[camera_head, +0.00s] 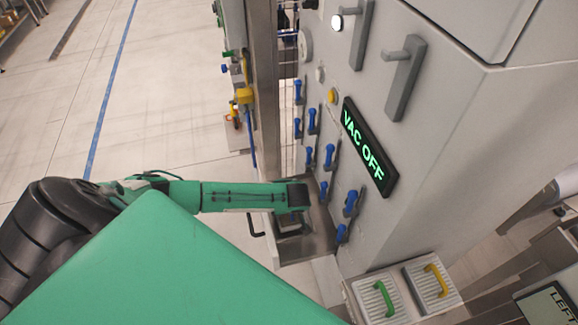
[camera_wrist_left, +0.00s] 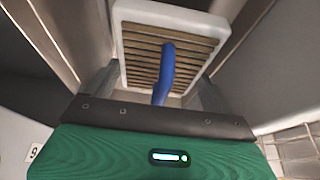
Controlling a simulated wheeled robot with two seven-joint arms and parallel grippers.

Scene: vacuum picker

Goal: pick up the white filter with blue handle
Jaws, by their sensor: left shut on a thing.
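The white filter with blue handle (camera_wrist_left: 124,42) shows in the left wrist view, straight ahead of my left gripper (camera_wrist_left: 156,86). It has a white square frame, brownish slats and a curved blue handle (camera_wrist_left: 166,72). The two fingers stand on either side of the handle, and my left gripper is shut on the filter; the exact contact is hard to see. In the head view my left gripper (camera_head: 292,214) points down at the metal recess at the foot of the machine, and the arm largely hides the filter there. My right gripper is not in view.
The grey machine (camera_head: 440,130) has several blue levers and a panel (camera_head: 368,147) reading "VAC OFF". Two ribbed filters, one with a green handle (camera_head: 384,298) and one with a yellow handle (camera_head: 436,279), sit at lower right. The metal tray (camera_head: 318,238) has raised walls. Open floor lies left.

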